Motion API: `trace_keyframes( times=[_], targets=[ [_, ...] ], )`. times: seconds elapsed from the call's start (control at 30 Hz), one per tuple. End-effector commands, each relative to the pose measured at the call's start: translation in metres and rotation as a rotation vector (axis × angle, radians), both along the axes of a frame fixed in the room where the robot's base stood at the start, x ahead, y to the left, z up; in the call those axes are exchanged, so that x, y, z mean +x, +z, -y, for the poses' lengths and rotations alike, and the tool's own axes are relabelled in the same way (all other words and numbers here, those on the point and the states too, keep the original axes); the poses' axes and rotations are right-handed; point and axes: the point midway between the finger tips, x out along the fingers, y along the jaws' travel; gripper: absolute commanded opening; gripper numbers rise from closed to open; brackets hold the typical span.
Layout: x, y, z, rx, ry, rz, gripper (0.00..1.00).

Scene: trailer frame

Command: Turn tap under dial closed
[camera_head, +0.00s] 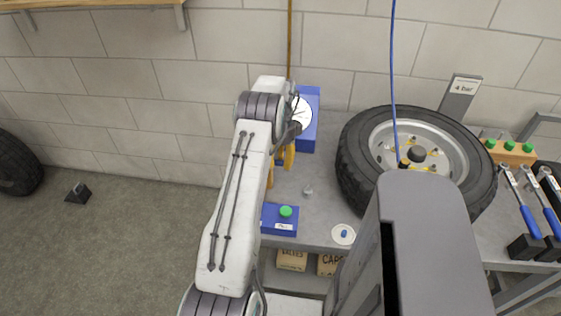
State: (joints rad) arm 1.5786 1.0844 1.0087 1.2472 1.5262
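The dial (302,113) is a round white gauge on a blue box (308,137) against the back wall, partly covered by my arm's wrist. My arm reaches up to it from the front. Yellow finger-like parts, seemingly my gripper (280,163), show just below the dial at the front of the blue box. A gap seems to show between them, but the wrist covers much of the area. The tap under the dial cannot be made out, and I cannot tell whether the gripper touches it.
A grey bench (318,205) holds a small blue box with a green button (286,212), a white disc with a blue knob (343,234) and a small metal fitting (308,191). Cardboard boxes (292,261) sit below.

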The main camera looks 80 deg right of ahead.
Motion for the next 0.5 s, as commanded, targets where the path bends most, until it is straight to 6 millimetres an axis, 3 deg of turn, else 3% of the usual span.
trace_keyframes(
  times=[0.27,0.5],
  targets=[
    [-0.0001,0.0006,0.0003,-0.001,-0.001,0.0,0.56],
    [-0.0003,0.0018,0.0007,-0.002,-0.002,0.0,0.56]
  ],
)
